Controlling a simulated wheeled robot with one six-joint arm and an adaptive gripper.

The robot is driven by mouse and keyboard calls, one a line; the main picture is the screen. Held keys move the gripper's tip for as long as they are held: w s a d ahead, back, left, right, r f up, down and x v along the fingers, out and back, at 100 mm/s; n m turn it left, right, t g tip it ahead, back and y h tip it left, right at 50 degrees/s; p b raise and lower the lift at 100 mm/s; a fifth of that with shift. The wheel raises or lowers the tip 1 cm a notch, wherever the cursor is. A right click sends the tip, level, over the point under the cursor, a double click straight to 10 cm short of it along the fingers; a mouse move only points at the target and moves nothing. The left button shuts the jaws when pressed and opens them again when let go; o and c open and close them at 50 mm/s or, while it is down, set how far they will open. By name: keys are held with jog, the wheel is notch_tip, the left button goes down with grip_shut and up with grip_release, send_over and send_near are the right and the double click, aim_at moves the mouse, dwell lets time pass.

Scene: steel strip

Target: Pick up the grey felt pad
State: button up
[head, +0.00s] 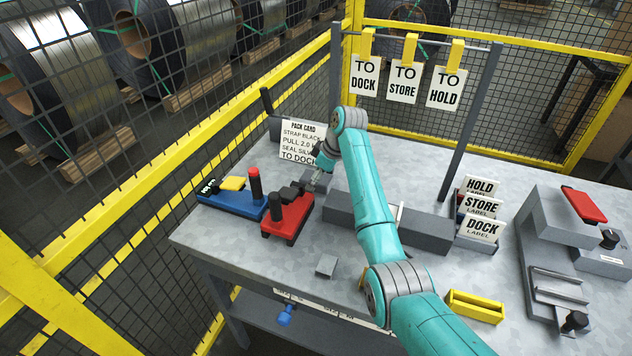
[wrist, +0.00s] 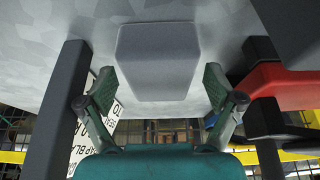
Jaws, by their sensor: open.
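The red tool (head: 287,218) and blue tool (head: 232,199) stand left of the pad. A long dark grey beam (head: 425,228) lies to the right. A yellow tray (head: 475,307) sits near the front edge.

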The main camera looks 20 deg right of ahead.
jog(key=shift+f, duration=0.1)
jog(key=c, duration=1.2)
jog(key=shift+c, duration=0.2)
jog(key=shift+r, duration=0.4)
